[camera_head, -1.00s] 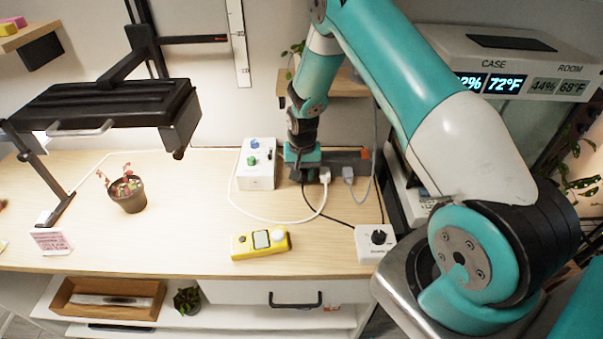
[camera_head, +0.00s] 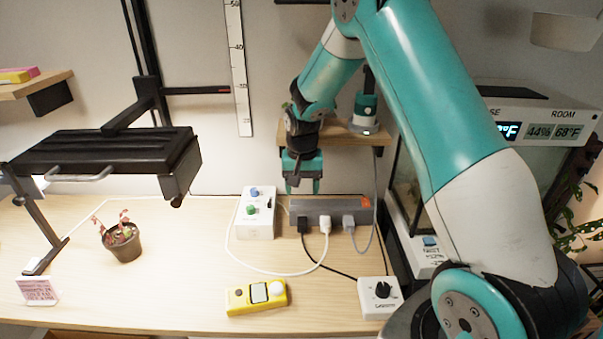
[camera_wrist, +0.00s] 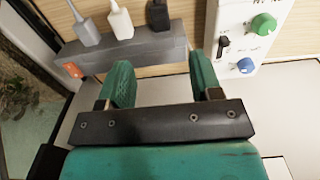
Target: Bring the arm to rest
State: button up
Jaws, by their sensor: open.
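My gripper (camera_head: 303,185) hangs pointing down over the back of the wooden table (camera_head: 170,290), just in front of the wall and above the grey power strip (camera_head: 345,207). In the wrist view my gripper (camera_wrist: 160,85) shows two teal fingers spread apart with nothing between them. The power strip (camera_wrist: 130,55) lies beyond the fingers there, with several plugs in it. My teal and white arm reaches in from the right side of the head view.
A white control box (camera_head: 256,213) with knobs stands left of the strip. A yellow meter (camera_head: 257,297), a white dial box (camera_head: 378,297) and a potted plant (camera_head: 122,244) are on the table. A black lamp (camera_head: 105,155) overhangs the left. A shelf (camera_head: 335,134) is behind my gripper.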

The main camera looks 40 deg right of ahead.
jog(key=shift+a+r, duration=0.1)
jog(key=shift+r, duration=2.6)
jog(key=s+a+r+n+y, duration=0.2)
jog(key=s+a+r+n, duration=0.3)
jog(key=s+a+r, duration=0.45)
jog(key=s+a+r+n+y, duration=0.1)
jog(key=s+a+n, duration=0.3)
jog(key=s, duration=0.5)
jog(key=s+a+r+n+y, duration=0.1)
jog(key=s+a+r+n, duration=0.1)
jog(key=s+a+n, duration=0.3)
jog(key=s+a, duration=0.3)
jog(key=s, duration=0.2)
jog(key=shift+a, duration=0.15)
